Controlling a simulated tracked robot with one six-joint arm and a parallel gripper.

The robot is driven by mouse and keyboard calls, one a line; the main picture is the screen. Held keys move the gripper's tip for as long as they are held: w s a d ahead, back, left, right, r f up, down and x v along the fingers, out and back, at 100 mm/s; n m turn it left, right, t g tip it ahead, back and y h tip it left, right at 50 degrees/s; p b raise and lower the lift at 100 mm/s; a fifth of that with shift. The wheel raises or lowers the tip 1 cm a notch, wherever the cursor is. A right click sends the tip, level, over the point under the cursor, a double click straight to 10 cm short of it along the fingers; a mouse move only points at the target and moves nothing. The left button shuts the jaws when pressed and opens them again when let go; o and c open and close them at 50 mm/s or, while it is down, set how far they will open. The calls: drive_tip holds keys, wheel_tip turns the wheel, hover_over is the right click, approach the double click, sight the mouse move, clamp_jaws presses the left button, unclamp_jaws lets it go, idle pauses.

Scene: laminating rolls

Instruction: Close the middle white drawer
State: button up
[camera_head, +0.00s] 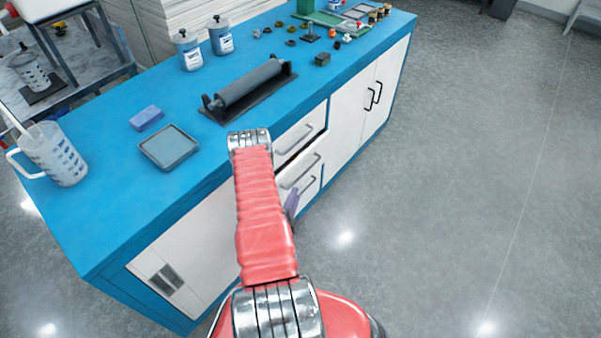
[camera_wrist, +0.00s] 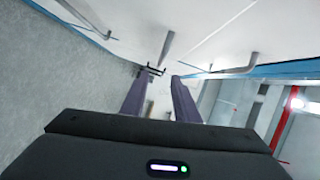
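The middle white drawer (camera_head: 301,166) is in the front of the blue workbench, right of my arm in the head view. It stands out slightly, with a dark gap above its front. Its grey bar handle faces the aisle. My gripper (camera_wrist: 161,78) shows two dark purple fingers, apart, with no object held between them. In the head view, one purple finger shows beside the lower drawer fronts, and my arm hides the rest. The wrist view shows white fronts and grey handles (camera_wrist: 166,45) beyond the fingertips; I cannot tell which drawer each belongs to, or whether the fingers touch anything.
The top drawer (camera_head: 299,132) is above the middle one. White cupboard doors (camera_head: 366,100) with black handles are to its right. The blue bench top (camera_head: 110,207) carries a roller (camera_head: 250,82), a tray (camera_head: 169,147) and a jug (camera_head: 58,155). The grey floor (camera_head: 450,200) in front is clear.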

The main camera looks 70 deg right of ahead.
sight(305, 172)
drive_tip(key=d, duration=0.9)
drive_tip(key=d+f, duration=0.1)
drive_tip(key=d, duration=0.3)
drive_tip(key=shift+s+d, duration=0.1)
drive_tip(key=shift+d, duration=0.25)
drive_tip(key=shift+c, duration=0.5)
clamp_jaws()
